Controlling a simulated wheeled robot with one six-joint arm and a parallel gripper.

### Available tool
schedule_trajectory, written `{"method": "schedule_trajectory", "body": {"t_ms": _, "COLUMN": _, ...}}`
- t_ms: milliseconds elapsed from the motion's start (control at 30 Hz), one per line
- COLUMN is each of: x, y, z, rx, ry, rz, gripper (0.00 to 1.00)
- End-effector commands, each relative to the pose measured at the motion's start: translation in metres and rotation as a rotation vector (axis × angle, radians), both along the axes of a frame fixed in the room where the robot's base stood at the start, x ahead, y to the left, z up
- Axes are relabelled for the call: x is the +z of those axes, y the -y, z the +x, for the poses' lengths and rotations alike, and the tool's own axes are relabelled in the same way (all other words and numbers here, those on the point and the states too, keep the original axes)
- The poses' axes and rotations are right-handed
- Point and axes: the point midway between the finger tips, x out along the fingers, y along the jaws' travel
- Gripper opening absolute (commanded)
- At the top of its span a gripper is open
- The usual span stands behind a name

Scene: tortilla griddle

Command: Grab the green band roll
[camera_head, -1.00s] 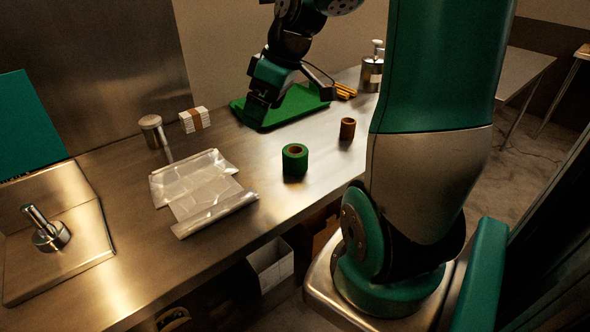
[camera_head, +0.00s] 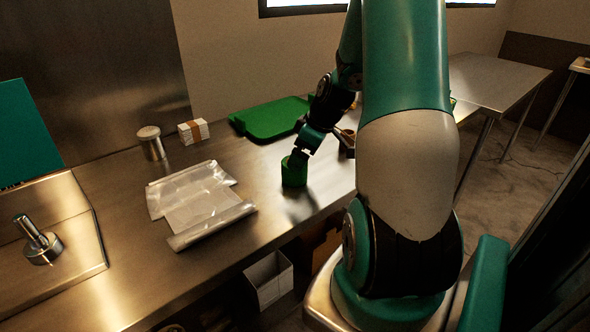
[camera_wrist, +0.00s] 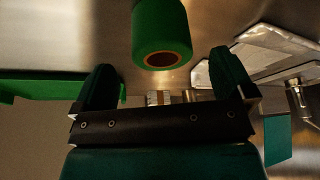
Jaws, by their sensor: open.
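The green band roll (camera_head: 293,174) stands upright on the steel counter in the head view, near the counter's front edge. In the wrist view the roll (camera_wrist: 160,30) shows its green side and the brown core at its end. My gripper (camera_head: 299,156) is right at the top of the roll in the head view and covers part of it. In the wrist view my gripper (camera_wrist: 162,82) is open, with one dark finger at the left and one at the right. The roll lies ahead of the gap, roughly centred, and is not gripped.
A clear plastic sheet roll (camera_head: 200,205) lies left of the green roll. A green tray (camera_head: 270,119) lies behind it. A banded white stack (camera_head: 193,131) and a metal canister (camera_head: 151,143) stand at the back left. A steel press (camera_head: 40,243) is at far left.

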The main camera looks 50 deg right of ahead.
Motion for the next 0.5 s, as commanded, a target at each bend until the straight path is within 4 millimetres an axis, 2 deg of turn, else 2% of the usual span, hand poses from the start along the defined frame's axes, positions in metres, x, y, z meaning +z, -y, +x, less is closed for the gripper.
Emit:
{"method": "schedule_trajectory", "body": {"t_ms": 167, "x": -0.010, "y": -0.002, "z": 0.005, "rx": 0.000, "ry": -0.001, "rz": 0.001, "gripper": 1.00}}
{"method": "schedule_trajectory", "body": {"t_ms": 500, "x": -0.050, "y": -0.007, "z": 0.023, "rx": -0.001, "ry": -0.001, "rz": 0.000, "gripper": 1.00}}
